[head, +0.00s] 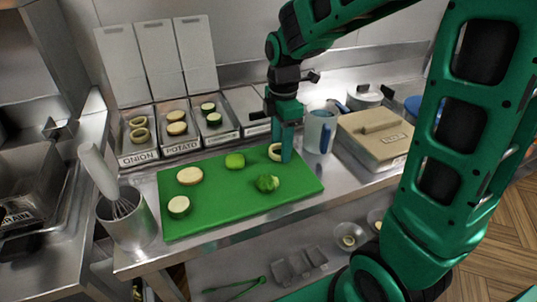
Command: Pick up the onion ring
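A pale onion ring (274,153) is at the far right part of the green cutting board (220,204). My gripper (286,158) points down right at it, with the fingers overlapping the ring's right side in the head view. The fingers line up one behind the other from here, so I cannot tell whether they are open or shut, or whether they touch the ring. The ring's right part is hidden behind them. Other onion rings (139,128) lie in the steel bin labelled ONION at the back left.
On the board are a potato slice (190,176), a zucchini slice (179,206), a green piece (235,161) and a green pepper-like piece (267,183). A blue-white jug (319,133) and a lidded box (375,135) stand close right. A whisk pot (128,220) stands left.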

